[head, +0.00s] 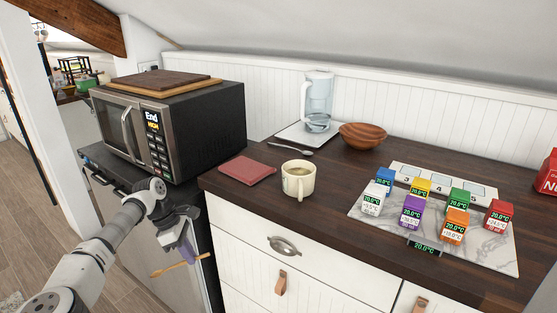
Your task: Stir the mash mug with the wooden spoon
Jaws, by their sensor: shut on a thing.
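The mash mug (307,180) is cream-coloured and stands upright near the front edge of the dark wooden counter, with its handle toward the front. It holds a brownish content whose surface shows. The gripper hides the middle of the spoon.
A red cloth (247,170) lies left of the mug. A metal spoon (290,149) lies behind it, near a clear pitcher (318,100) and a wooden bowl (362,136). Several coloured blocks with displays stand on a marble board (486,252) to the right. A microwave (205,125) stands at left.

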